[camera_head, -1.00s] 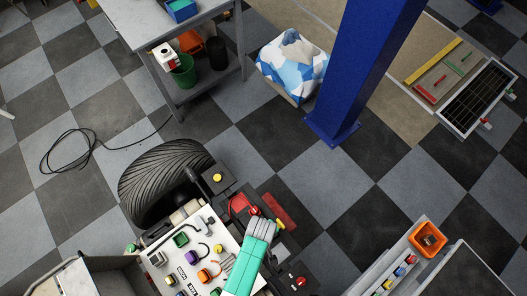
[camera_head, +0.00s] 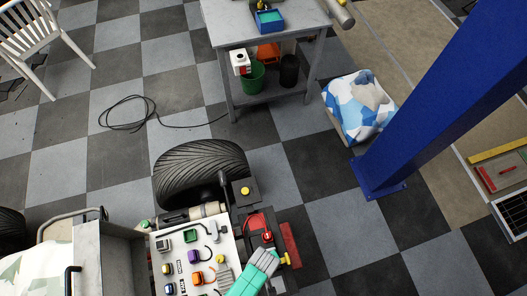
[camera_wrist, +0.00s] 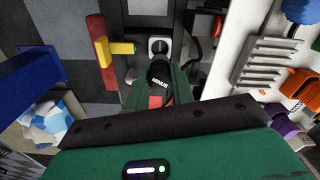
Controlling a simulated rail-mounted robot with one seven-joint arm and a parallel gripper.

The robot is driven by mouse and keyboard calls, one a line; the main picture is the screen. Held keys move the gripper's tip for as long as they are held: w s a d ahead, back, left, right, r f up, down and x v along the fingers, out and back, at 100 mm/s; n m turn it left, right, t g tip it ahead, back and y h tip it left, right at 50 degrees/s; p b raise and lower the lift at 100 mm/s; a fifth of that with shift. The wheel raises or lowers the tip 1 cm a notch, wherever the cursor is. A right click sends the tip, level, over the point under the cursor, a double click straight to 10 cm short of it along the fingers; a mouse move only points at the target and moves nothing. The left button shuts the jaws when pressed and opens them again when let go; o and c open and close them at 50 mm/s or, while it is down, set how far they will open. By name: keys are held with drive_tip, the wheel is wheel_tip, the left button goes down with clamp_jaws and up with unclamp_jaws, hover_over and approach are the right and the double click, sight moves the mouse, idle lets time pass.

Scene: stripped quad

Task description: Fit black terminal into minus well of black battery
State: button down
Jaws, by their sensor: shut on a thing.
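In the wrist view my gripper (camera_wrist: 160,97) is shut on the black terminal (camera_wrist: 160,72), whose collar reads "MINUS". Just beyond the terminal is a pale grey square block with a dark round opening, which looks like the minus well (camera_wrist: 158,46). The terminal's front end appears close to it; I cannot tell whether they touch. The well sits on a dark housing, apparently the black battery (camera_wrist: 146,20), mostly hidden by my gripper.
A red knob (camera_head: 268,237) and cable are near the battery. The white panel (camera_head: 221,224) with coloured plugs stands beside it. A large tyre (camera_head: 200,172) lies behind.

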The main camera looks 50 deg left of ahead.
drive_tip(key=shift+f+b, duration=1.4)
drive_tip(key=shift+f, duration=0.6)
drive_tip(key=shift+f+b, duration=0.9)
drive_tip(key=shift+f, duration=0.6)
drive_tip(key=c, duration=1.1)
unclamp_jaws()
wheel_tip(320, 180, up, 8)
drive_tip(key=shift+p, duration=1.2)
